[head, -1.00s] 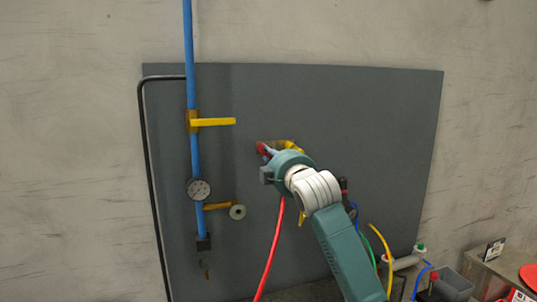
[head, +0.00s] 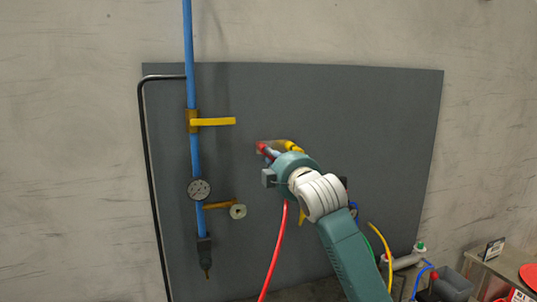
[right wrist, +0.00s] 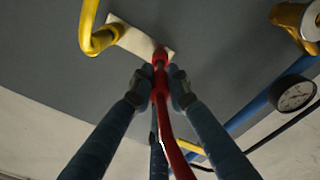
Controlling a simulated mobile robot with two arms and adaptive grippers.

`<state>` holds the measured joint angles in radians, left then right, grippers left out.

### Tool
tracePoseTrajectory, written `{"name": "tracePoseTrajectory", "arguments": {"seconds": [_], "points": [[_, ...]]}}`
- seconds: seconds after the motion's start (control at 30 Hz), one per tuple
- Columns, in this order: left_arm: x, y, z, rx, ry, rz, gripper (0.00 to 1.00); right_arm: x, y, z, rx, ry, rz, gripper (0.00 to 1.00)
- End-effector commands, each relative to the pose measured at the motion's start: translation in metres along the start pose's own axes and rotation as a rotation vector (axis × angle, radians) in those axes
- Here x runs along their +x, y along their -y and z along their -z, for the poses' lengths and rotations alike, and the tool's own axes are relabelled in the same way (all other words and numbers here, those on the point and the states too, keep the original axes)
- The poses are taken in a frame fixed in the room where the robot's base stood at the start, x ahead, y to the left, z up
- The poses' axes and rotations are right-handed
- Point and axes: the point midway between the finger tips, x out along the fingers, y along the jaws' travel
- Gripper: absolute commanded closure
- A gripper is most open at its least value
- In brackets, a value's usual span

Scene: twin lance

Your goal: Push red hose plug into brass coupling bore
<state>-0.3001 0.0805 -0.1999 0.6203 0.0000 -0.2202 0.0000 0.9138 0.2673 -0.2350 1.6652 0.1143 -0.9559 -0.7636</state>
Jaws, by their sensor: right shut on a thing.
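The red hose plug (right wrist: 160,72) is held between the fingers of my right gripper (right wrist: 160,88), with its red hose (head: 275,250) hanging below in the head view. In the head view my right gripper (head: 268,153) is in front of the grey panel, its fingers partly hidden by my wrist. The brass coupling (head: 238,211), with a pale round face, is on a short brass pipe, below and left of the gripper. In the right wrist view the coupling (right wrist: 297,22) is at the upper right, well apart from the plug. My left gripper is not in view.
A yellow hook (right wrist: 90,35) and pale plate (right wrist: 138,38) are close to the plug. A blue pipe (head: 194,150) carries a yellow lever (head: 213,122) and gauge (head: 199,189). Coloured hoses and a grey bin (head: 452,285) are lower right. The panel (head: 350,110) is bare at upper right.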

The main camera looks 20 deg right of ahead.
Motion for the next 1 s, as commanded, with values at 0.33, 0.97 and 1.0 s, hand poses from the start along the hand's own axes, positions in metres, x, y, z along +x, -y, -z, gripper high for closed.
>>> {"name": "tracePoseTrajectory", "arguments": {"seconds": [0.33,0.97,1.0], "points": [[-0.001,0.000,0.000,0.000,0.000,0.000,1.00,-0.018,-0.001,0.000,0.000,0.000,-0.001,1.00],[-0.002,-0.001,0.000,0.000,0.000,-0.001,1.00,-0.037,0.000,-0.001,0.000,0.001,0.000,1.00],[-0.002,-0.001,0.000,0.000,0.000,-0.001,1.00,-0.037,0.000,-0.001,0.000,0.001,0.000,1.00]]}}
